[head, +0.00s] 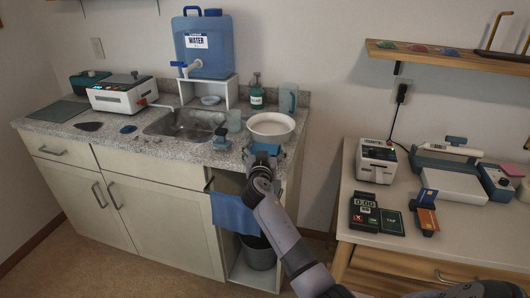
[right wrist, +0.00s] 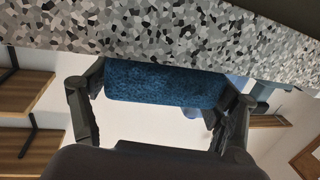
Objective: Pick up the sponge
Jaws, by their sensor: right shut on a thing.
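The sponge (right wrist: 165,86) is a dark blue, rough-textured block in the right wrist view. My right gripper (right wrist: 163,92) is shut on it, with one black finger at each end. In the head view, the right gripper (head: 262,158) is at the front right of the speckled counter, in front of the white bowl. A blue bit of the sponge (head: 265,149) shows just beyond the fingers there. Whether the sponge touches the counter is hard to tell. My left gripper is not in view.
The counter (head: 75,128) holds a sink (head: 185,124), a white bowl (head: 271,126), a soap bottle (head: 256,97) and a blue water tank (head: 203,47). A blue towel (head: 234,215) hangs below the front edge. A second table (head: 450,246) with devices stands at right.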

